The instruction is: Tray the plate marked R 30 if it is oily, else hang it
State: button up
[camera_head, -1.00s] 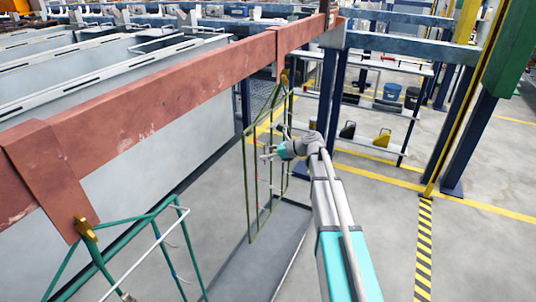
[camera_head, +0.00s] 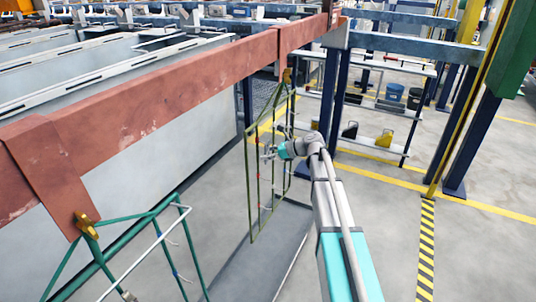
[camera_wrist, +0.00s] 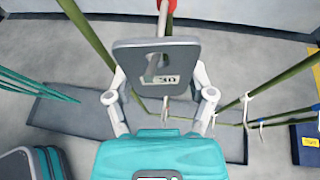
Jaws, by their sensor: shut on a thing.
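A dark grey plate (camera_wrist: 130,60) with rounded corners and a slot is in the wrist view, between my gripper's fingers. Its mark seems to end in 30; the letter before it is hard to read. Its face looks matte, with no clear oily sheen. My gripper (camera_head: 268,152) is shut on the plate, beside the olive-green hanging rack (camera_head: 250,190). In the head view the plate is too small to make out. In the wrist view the rack's green bars (camera_wrist: 92,35) run on both sides of the plate, with white-tipped hooks (camera_wrist: 247,98) at right.
The rack hangs from a red beam (camera_head: 210,83). A teal rack (camera_head: 190,245) hangs nearer at left. A grey slab (camera_head: 270,250) lies on the floor below. Pale tanks (camera_head: 130,140) stand behind the beam. A blue thing with a yellow label (camera_wrist: 310,142) is at right.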

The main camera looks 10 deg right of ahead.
dwell(0.4)
jog(key=o, duration=1.2)
jog(key=shift+r, duration=0.1)
jog(key=shift+s+d+r+p, duration=0.35)
jog(key=shift+r+p, duration=0.1)
jog(key=shift+p, duration=0.15)
jog(key=s+d, duration=0.2)
jog(key=d, duration=0.1)
jog(key=s+d, duration=0.2)
jog(key=d, duration=0.1)
jog(key=s+d+r, duration=0.1)
jog(key=s+d, duration=0.1)
jog(key=d, duration=0.1)
jog(key=shift+s+d+p, duration=0.25)
jog(key=shift+s+p, duration=0.1)
jog(key=shift+f, duration=0.1)
